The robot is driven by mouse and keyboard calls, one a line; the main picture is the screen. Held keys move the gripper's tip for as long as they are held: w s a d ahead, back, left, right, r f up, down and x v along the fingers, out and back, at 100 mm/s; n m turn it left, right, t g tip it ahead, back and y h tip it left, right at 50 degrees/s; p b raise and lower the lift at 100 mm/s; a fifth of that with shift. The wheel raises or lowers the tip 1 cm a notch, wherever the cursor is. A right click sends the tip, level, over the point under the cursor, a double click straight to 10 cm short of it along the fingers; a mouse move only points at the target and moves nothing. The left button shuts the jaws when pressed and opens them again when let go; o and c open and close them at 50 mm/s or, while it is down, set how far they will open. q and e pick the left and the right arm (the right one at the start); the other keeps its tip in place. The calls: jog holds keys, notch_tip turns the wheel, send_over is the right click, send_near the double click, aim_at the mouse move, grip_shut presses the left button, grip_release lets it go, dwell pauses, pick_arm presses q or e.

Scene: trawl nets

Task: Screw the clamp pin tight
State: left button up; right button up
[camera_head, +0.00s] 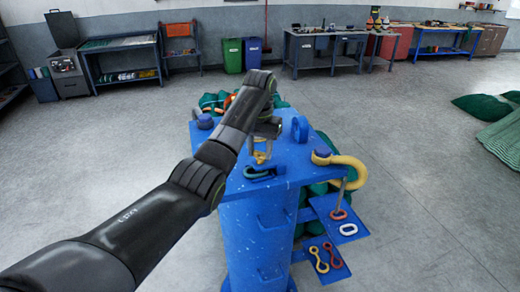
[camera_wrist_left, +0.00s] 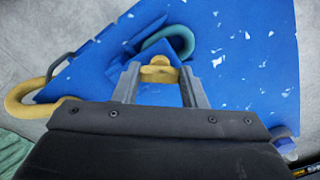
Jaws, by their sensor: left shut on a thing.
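The yellow clamp pin (camera_head: 260,157) stands at the front of the blue trawl door's top plate, and its flat head (camera_wrist_left: 158,71) shows between my fingers in the left wrist view. My left gripper (camera_head: 262,147) reaches down from above and is shut on the pin's head. The fingers (camera_wrist_left: 159,84) lie on either side of it. Just beside the pin is a blue clamp block (camera_wrist_left: 140,58) with a dark teal curved shackle (camera_wrist_left: 180,40), also seen in the head view (camera_head: 262,173). The pin's lower part is hidden. My right gripper is not in view.
A large yellow hook (camera_head: 350,170) sticks out right of the blue plate (camera_head: 290,150). An upright blue ring (camera_head: 299,129) stands behind. Small blue shelves (camera_head: 330,262) on the right hold coloured links. Green netting (camera_head: 490,112) lies on the floor at right.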

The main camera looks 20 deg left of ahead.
pick_arm(q)
jog(key=m, duration=0.5)
jog(key=shift+m, duration=0.3)
jog(key=m, duration=0.4)
jog(key=shift+w+a, duration=0.1)
jog(key=m, duration=0.5)
jog(key=shift+r, duration=0.1)
jog(key=m, duration=0.4)
jog(key=shift+w+m, duration=0.15)
jog(key=shift+m, duration=0.15)
jog(key=m, duration=0.6)
jog(key=shift+w+r, duration=0.1)
jog(key=m, duration=0.5)
jog(key=shift+m, duration=0.3)
jog(key=shift+w+m+b, duration=0.1)
jog(key=shift+m+b, duration=0.35)
jog(key=shift+m, duration=0.65)
jog(key=shift+m+b, duration=0.6)
jog(key=shift+m, duration=0.3)
jog(key=shift+r, duration=0.1)
